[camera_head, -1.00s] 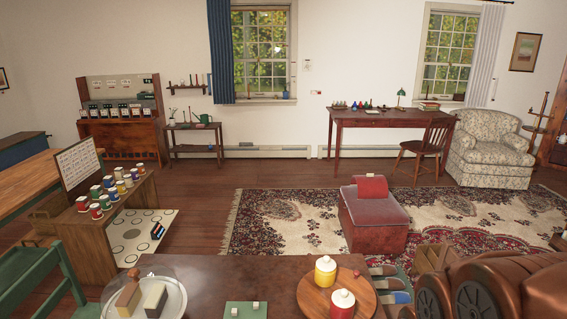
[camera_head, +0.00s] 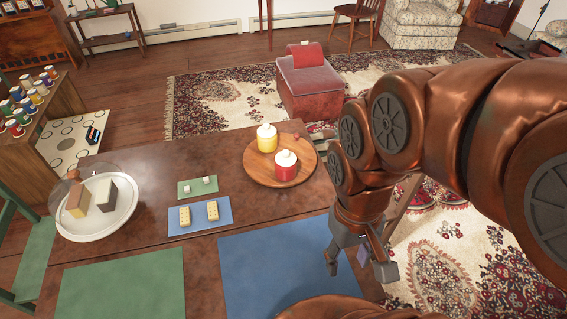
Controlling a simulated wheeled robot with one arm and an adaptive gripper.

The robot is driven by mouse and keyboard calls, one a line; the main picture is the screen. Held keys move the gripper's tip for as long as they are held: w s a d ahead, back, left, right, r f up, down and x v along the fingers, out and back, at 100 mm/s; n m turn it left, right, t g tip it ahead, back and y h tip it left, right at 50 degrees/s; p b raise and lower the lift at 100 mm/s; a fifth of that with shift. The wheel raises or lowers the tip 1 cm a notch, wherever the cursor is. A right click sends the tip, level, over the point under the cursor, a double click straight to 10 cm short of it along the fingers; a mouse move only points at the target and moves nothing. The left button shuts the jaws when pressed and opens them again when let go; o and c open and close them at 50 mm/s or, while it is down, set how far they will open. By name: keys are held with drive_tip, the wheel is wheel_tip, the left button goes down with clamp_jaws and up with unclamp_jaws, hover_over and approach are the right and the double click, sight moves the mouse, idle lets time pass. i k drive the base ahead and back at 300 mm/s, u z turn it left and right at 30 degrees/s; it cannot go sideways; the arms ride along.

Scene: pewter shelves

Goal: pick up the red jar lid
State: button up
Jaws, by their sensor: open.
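A red jar (camera_head: 286,172) stands upright on a round wooden tray (camera_head: 256,172) on the dark table. A pale lid with a small knob (camera_head: 286,158) sits on top of the red jar. A yellow jar (camera_head: 267,144), also with a pale top, stands just behind and left of it. My gripper (camera_head: 359,268) hangs at the table's right side, pointing down with its fingers apart and empty. It is to the right of and nearer than the red jar, clear of it.
A blue mat (camera_head: 280,262) and a green mat (camera_head: 122,288) lie at the near edge. A small blue mat (camera_head: 182,226) holds two yellow blocks. A glass-covered plate (camera_head: 112,226) stands at left. A small reddish thing (camera_head: 296,136) lies at the tray's back edge.

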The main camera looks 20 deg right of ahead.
sight(286, 158)
drive_tip(key=k, duration=0.4)
drive_tip(key=u, duration=0.75)
